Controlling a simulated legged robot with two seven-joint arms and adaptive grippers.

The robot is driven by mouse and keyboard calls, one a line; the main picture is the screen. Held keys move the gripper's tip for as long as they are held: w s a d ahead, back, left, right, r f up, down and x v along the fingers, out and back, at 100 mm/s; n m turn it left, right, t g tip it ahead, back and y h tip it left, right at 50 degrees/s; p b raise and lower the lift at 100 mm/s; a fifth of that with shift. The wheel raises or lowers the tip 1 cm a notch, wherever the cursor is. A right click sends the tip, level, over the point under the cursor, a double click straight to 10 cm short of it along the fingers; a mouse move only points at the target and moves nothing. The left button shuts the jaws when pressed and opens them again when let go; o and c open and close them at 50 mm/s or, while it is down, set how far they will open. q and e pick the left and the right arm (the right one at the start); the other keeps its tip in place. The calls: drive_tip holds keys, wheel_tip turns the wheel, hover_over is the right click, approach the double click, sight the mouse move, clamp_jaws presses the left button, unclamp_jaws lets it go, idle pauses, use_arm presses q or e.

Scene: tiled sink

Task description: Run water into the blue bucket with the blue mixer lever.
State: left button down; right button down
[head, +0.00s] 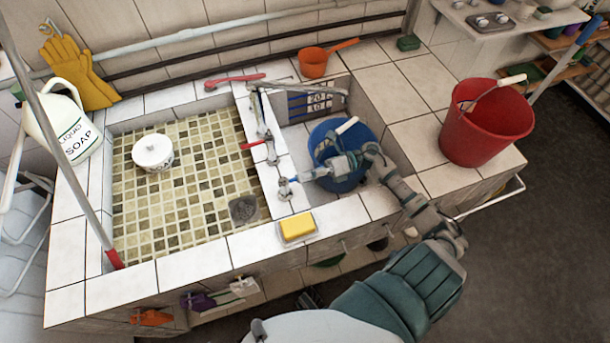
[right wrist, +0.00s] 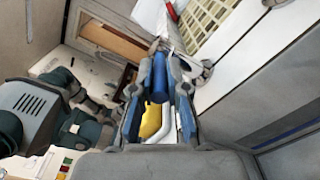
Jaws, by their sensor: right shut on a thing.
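The blue bucket (head: 322,134) stands in the small right basin, with its white handle grip (head: 347,125) across the top. My right gripper (head: 303,177) reaches over the bucket's near left side to the divider. It is shut on the blue mixer lever, which shows between the fingers in the right wrist view (right wrist: 159,78). In the head view the fingers cover most of the lever. The grey mixer fittings (head: 284,190) sit on the white divider. I cannot make out any running water. My arm hides part of the bucket. My left gripper is not in view.
A yellow sponge (head: 297,227) lies on the near ledge. A red bucket (head: 486,125) stands on the right counter, and an orange ladle (head: 314,63) lies behind the basin. A slanted pole crosses the left side.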

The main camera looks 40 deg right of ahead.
drive_tip(key=c, duration=1.3)
unclamp_jaws()
drive_tip(key=shift+a+f, duration=0.1)
drive_tip(key=shift+f, duration=0.05)
drive_tip(key=shift+o, duration=0.6)
drive_tip(key=shift+w+a, duration=0.15)
drive_tip(key=shift+w, duration=0.05)
drive_tip(key=v, duration=1.2)
